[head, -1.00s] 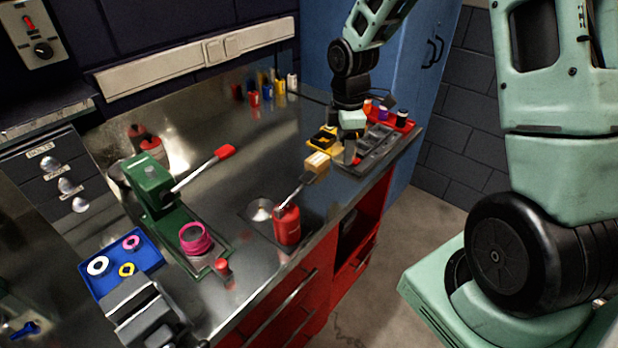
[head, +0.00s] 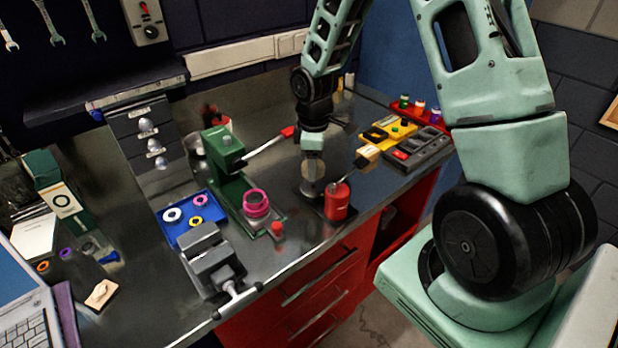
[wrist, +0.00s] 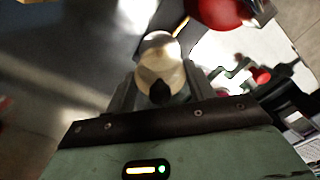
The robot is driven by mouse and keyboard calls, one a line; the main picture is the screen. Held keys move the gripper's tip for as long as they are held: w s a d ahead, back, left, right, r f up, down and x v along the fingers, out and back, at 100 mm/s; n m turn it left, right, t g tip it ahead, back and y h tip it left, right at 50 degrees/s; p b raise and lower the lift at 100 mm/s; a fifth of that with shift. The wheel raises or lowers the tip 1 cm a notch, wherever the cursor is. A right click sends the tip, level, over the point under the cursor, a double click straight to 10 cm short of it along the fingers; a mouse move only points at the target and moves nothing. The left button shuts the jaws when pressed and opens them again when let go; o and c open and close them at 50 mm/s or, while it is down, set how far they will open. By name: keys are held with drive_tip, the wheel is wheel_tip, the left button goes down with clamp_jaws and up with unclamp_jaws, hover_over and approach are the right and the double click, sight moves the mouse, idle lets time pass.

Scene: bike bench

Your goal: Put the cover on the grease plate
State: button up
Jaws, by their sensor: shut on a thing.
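My gripper (head: 313,152) points down above the dark mat beside the red can. In the wrist view my gripper (wrist: 158,92) is shut on the cover (wrist: 162,72), a pale, see-through dome with a black knob toward me. In the head view the cover (head: 313,170) shows as a dull rounded shape below the jaws. The grease plate (head: 311,188) lies under it on the mat and is mostly hidden. The cover is over the plate; I cannot tell whether it touches it.
A red can (head: 337,203) with a brush handle leaning out stands close on the right. A green press (head: 228,165) with a red-tipped lever reaches in from the left. A grey tray (head: 425,148) and a blue tray (head: 183,238) lie farther off.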

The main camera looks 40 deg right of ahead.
sight(314, 186)
drive_tip(key=shift+f+p, duration=0.4)
drive_tip(key=shift+f, duration=2.05)
drive_tip(key=shift+f, duration=0.1)
drive_tip(key=o, duration=1.1)
drive_tip(key=shift+c, duration=0.2)
